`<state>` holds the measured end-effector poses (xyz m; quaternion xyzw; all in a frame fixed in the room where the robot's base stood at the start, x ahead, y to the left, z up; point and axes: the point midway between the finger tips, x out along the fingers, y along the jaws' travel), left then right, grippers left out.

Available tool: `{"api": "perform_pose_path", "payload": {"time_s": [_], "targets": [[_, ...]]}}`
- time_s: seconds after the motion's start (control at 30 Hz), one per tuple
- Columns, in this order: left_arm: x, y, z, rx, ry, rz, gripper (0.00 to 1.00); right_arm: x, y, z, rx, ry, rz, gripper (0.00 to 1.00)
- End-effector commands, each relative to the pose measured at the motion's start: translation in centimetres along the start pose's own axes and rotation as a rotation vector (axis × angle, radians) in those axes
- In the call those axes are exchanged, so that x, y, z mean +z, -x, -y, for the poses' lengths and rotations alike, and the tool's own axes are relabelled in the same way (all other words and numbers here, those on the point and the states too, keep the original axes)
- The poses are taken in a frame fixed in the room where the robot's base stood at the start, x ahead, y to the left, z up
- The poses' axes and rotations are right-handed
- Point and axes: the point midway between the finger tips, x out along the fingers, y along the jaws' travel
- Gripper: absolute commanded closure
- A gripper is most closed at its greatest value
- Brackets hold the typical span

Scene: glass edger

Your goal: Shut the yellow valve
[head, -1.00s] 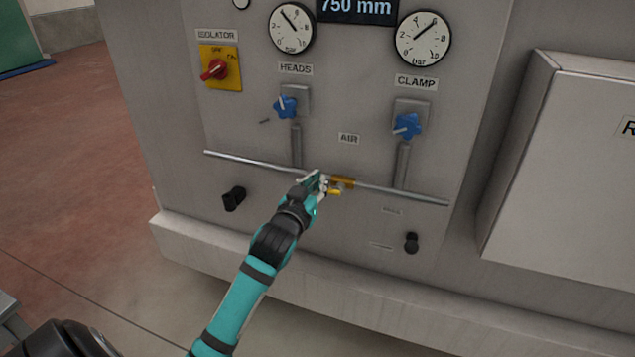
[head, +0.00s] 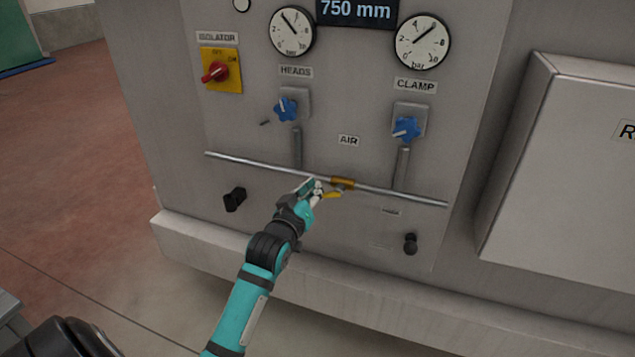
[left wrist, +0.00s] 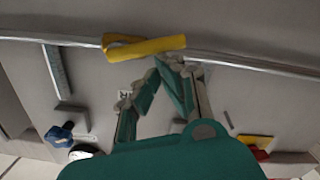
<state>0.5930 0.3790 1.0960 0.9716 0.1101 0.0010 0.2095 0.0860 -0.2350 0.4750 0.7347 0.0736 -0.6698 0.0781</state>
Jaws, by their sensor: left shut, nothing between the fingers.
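The yellow valve (head: 342,184) sits on the thin metal pipe across the grey panel, below the AIR label. My right gripper is not in view.
The pipe (head: 260,165) runs past both sides of the valve. Blue knobs (head: 286,108) (head: 406,129) stick out above it, and black knobs (head: 235,199) (head: 410,243) below. A red isolator switch (head: 215,72) is at upper left. A grey box (head: 565,160) stands out at right.

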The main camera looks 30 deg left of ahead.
Motion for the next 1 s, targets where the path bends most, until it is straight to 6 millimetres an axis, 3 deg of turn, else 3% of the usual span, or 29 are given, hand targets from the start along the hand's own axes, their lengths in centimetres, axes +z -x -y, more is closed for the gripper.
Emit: {"api": "perform_pose_path", "payload": {"time_s": [0.43, 1.0], "targets": [[2.0, -0.1, 1.1, 0.019, 0.43, 0.002, 1.0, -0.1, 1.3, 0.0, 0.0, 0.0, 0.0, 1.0], [4.8, -0.2, 1.2, 0.045, 0.948, 0.001, 1.0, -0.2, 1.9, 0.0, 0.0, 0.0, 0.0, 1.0]]}}
